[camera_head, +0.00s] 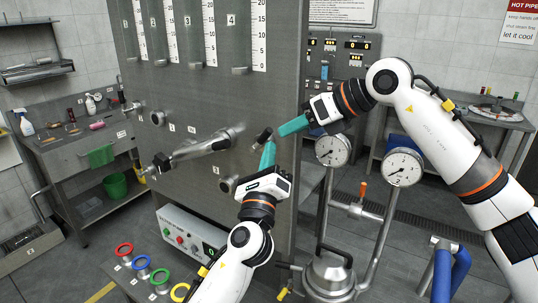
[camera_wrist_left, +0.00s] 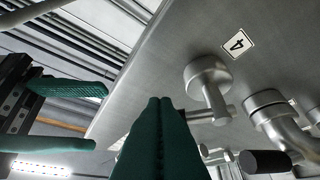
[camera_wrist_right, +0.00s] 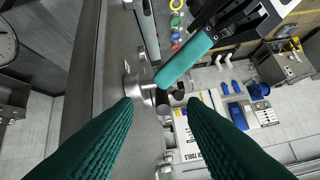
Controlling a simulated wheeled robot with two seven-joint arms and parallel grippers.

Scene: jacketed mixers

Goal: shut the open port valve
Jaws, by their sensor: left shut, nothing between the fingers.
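The steel panel (camera_head: 190,85) carries several port fittings. A black-ended handle (camera_head: 262,137) shows just by my left gripper's (camera_head: 268,146) fingertips; I cannot tell whether they touch. The left fingers are shut and empty. The left wrist view shows the shut fingers (camera_wrist_left: 160,115) below a silver valve (camera_wrist_left: 207,75) beside the label 4; an elbow fitting (camera_wrist_left: 270,108) with a black grip (camera_wrist_left: 265,161) is to the right. My right gripper (camera_head: 282,129) is near the left one; its fingers (camera_wrist_right: 155,115) are apart and empty. Which valve is open is unclear.
A long silver pipe (camera_head: 205,145) with a black end juts from the panel. Two gauges (camera_head: 403,167) and a steel vessel (camera_head: 328,278) stand right of the panel. Coloured rings (camera_head: 142,263) sit at the lower left. A sink bench (camera_head: 75,135) is far left.

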